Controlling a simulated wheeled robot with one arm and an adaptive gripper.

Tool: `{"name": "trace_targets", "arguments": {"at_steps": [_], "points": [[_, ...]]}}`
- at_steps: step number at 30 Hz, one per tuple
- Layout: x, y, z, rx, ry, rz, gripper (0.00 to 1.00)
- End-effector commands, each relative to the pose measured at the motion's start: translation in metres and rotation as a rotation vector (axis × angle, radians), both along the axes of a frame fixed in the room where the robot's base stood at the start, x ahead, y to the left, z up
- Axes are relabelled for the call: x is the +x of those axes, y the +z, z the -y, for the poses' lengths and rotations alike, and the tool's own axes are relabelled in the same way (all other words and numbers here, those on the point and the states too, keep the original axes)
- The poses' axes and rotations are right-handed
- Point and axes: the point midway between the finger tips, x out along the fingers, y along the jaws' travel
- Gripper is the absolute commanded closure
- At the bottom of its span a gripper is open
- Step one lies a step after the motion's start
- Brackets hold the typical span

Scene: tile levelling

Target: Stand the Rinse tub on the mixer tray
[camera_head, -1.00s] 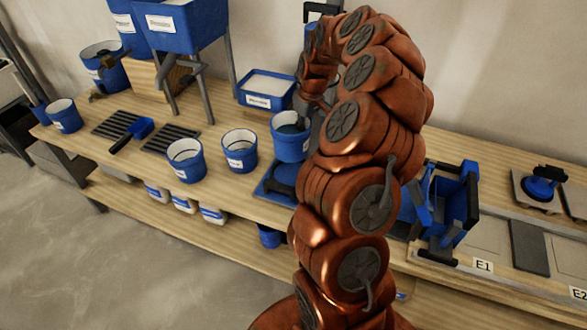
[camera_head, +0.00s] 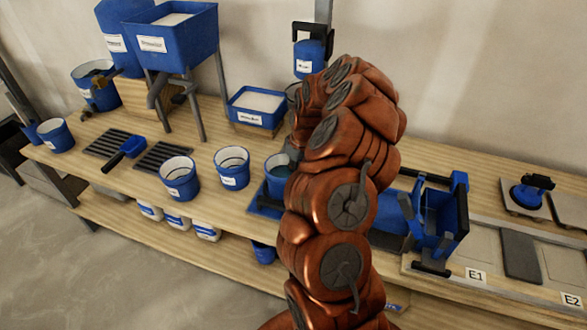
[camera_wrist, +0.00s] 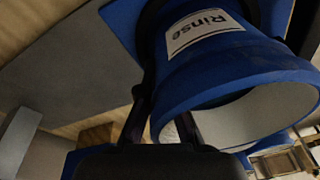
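The Rinse tub (camera_wrist: 225,70) is a blue tub with a white label and pale inside. It fills much of the wrist view, its mouth facing the lower right of that picture. In the head view the tub (camera_head: 279,178) is left of my arm, upright, over the blue mixer tray (camera_head: 262,208). My gripper (camera_wrist: 165,125) has dark fingers against the tub and is shut on it; my arm hides it in the head view. A blue slab, likely the tray, shows beside the tub's base in the wrist view. I cannot tell whether base and tray touch.
Two similar tubs (camera_head: 178,180) (camera_head: 232,168) stand left of the tray. A blue bin (camera_head: 256,108) and hopper (camera_head: 175,40) are behind. A blue fixture (camera_head: 435,220) stands right of my arm. Bench space in front of the tubs is clear.

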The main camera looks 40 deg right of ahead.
Motion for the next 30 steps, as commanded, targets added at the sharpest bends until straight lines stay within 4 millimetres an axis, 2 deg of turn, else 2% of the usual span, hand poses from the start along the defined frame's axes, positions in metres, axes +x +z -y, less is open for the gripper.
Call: {"name": "trace_targets", "arguments": {"at_steps": [8,9,16,25,30], "points": [[0.000,-0.003,0.000,-0.001,-0.001,0.002,1.00],[0.001,-0.002,0.000,-0.001,0.000,0.002,0.94],[0.000,-0.002,0.000,-0.001,0.000,0.002,0.70],[0.001,-0.001,0.000,-0.001,0.000,0.002,0.69],[0.000,0.009,0.002,-0.002,-0.002,0.004,0.69]]}}
